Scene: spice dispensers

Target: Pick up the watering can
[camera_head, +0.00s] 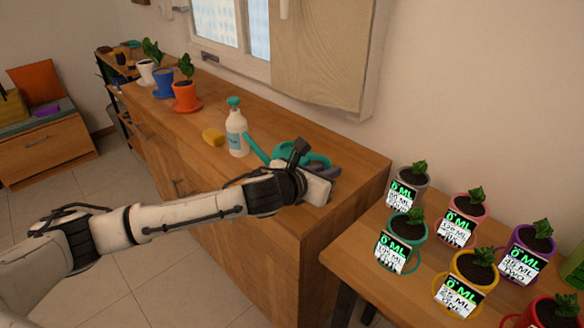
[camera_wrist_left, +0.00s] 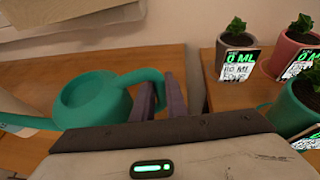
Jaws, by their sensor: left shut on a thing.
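The teal watering can (camera_head: 257,149) stands on the wooden cabinet top, mostly hidden behind my left arm in the head view; its long spout points up and left. In the left wrist view the can's round body (camera_wrist_left: 92,100) is at the left, with its handle (camera_wrist_left: 154,80) reaching to the right. My left gripper (camera_head: 331,172) is at the can's right side. Its purple-grey fingers (camera_wrist_left: 166,97) are shut on the handle. The can looks upright; whether its base touches the cabinet is hidden. My right gripper is in neither view.
A lower table (camera_head: 350,262) at the right holds several labelled potted plants. The wall and window are behind.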

